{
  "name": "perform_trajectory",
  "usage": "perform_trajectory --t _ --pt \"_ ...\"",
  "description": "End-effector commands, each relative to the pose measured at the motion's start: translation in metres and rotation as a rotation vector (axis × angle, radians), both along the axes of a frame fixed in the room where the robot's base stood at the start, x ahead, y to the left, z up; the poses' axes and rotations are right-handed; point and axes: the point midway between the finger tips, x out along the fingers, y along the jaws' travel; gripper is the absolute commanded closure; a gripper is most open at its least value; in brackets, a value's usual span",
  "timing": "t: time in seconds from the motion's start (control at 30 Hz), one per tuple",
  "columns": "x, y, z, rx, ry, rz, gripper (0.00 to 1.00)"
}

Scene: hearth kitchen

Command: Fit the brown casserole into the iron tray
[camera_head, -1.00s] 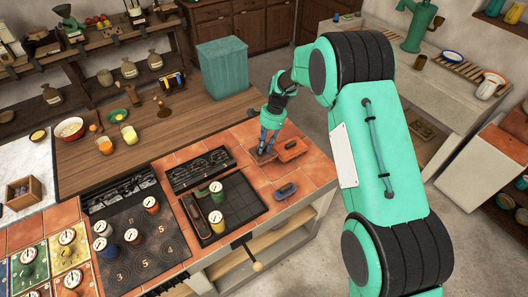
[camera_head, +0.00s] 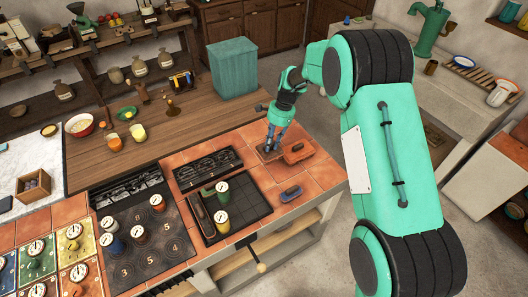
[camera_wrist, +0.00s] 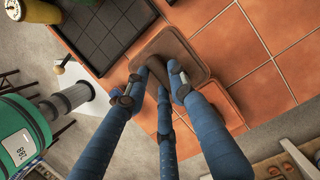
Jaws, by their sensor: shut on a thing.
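The brown casserole (camera_head: 267,156) is a low, squarish dish on the orange tiles, right of the iron tray. In the wrist view the casserole (camera_wrist: 184,46) has a raised bar across its top. My gripper (camera_head: 272,146) comes down on it from above, its blue fingers shut on the casserole in the wrist view (camera_wrist: 158,80). The exact contact is partly hidden by the fingers. The iron tray (camera_head: 250,199) is dark and gridded, and its near edge region shows at the upper left of the wrist view (camera_wrist: 103,30). A green jar and a yellow jar stand in it.
An orange dish (camera_head: 299,151) sits close on the casserole's right. A dark panel (camera_head: 208,168) lies behind the tray. Bare tile separates the casserole from the tray.

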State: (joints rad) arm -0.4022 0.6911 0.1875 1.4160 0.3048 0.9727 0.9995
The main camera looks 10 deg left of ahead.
Motion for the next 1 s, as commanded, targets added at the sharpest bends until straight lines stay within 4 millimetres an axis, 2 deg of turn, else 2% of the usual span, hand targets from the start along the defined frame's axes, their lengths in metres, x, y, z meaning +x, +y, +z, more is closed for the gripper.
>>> perform_trajectory --t 0.13,0.27,0.5,0.7,0.83,1.0 --pt "-0.008 0.009 0.01 0.001 -0.003 0.002 1.0" --pt "-0.025 0.024 0.023 0.001 -0.001 0.004 1.0" --pt "-0.073 0.063 0.058 0.003 -0.003 0.004 1.0" --pt "-0.111 0.088 0.08 0.003 -0.003 0.004 1.0" --pt "-0.126 0.097 0.088 0.003 -0.004 0.002 1.0" --pt "-0.132 0.1 0.089 0.004 -0.004 0.0 1.0"
